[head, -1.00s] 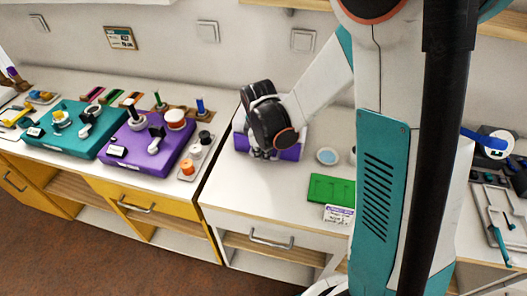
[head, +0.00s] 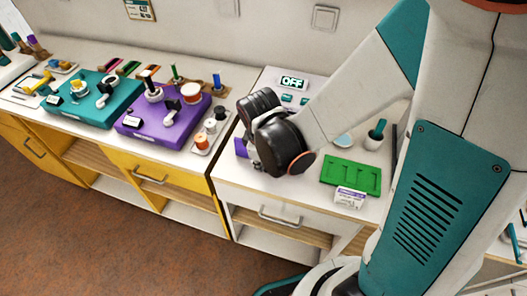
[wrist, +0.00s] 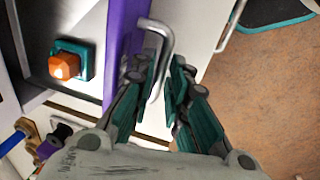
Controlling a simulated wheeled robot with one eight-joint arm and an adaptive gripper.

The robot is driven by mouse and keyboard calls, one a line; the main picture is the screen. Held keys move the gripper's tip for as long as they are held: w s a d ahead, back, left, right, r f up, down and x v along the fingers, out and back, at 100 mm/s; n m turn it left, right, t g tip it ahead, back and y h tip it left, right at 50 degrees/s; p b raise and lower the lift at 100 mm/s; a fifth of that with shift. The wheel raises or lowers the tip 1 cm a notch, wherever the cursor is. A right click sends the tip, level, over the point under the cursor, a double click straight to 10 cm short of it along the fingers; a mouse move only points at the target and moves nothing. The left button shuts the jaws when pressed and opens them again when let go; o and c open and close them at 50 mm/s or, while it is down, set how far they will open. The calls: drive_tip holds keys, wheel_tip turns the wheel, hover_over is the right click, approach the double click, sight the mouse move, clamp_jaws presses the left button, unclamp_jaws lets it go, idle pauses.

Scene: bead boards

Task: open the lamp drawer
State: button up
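The drawer has a purple front (wrist: 124,50) with a grey metal bar handle (wrist: 165,45) in the wrist view. In the head view only a bit of the purple front (head: 241,147) shows beside my gripper. My gripper (wrist: 160,72) is open, with one finger on each side of the handle bar. Whether the fingers touch the bar is unclear. In the head view my gripper's wrist covers the handle and fingertips. A display reading OFF (head: 292,82) stands behind my gripper. An orange knob on a teal base (wrist: 65,62) lies left of the purple front in the wrist view.
A green tray (head: 350,175), a white label card (head: 350,197) and a cup (head: 374,138) stand right of my gripper. A purple board (head: 165,122) and a teal board (head: 92,100) lie on the left counter. Open floor (head: 110,225) lies in front.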

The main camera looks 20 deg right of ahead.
drive_tip(key=shift+o, duration=0.4)
drive_tip(key=shift+r, duration=0.1)
wheel_tip(320, 180, up, 12)
drive_tip(key=s+a, duration=0.1)
drive_tip(key=s, duration=0.1)
drive_tip(key=shift+f, duration=0.2)
idle(0.6)
drive_tip(key=s+d+r+m+t+y, duration=0.1)
drive_tip(key=s+d+r+m+t, duration=0.4)
drive_tip(key=m, duration=0.6)
wheel_tip(320, 180, up, 2)
drive_tip(key=d, duration=0.3)
drive_tip(key=shift+r+t, duration=0.25)
drive_tip(key=shift+t, duration=0.05)
